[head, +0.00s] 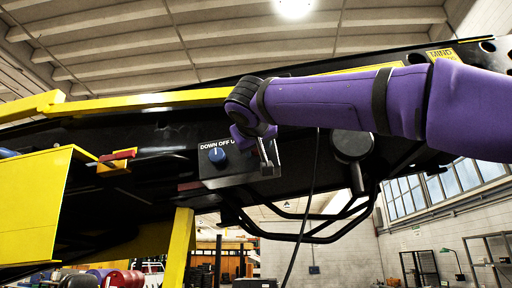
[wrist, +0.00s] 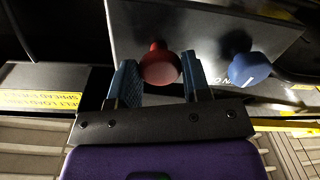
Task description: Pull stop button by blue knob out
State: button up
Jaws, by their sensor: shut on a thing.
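The red stop button (wrist: 160,64) has a round mushroom head and stands out from the dark control panel (wrist: 205,28). My gripper (wrist: 160,72) is shut on the stop button, one finger on each side of its head. The blue knob (wrist: 248,68) sits on the same panel, just right of the gripper in the wrist view and apart from it. In the head view the blue knob (head: 217,155) is left of my gripper (head: 264,158), under the "DOWN OFF" lettering. My gripper hides the stop button there.
The panel hangs on the black belt loader frame (head: 130,135) with a yellow rail (head: 150,102) above. A red handle (head: 118,156) is to the left. A black tubular guard (head: 300,238) and a dangling cable (head: 308,205) are below and right.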

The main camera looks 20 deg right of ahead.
jog(key=shift+a+f, duration=0.1)
jog(key=o, duration=1.3)
jog(key=shift+s, duration=0.15)
jog(key=v, duration=1)
jog(key=shift+s+a, duration=0.25)
jog(key=shift+s, duration=0.1)
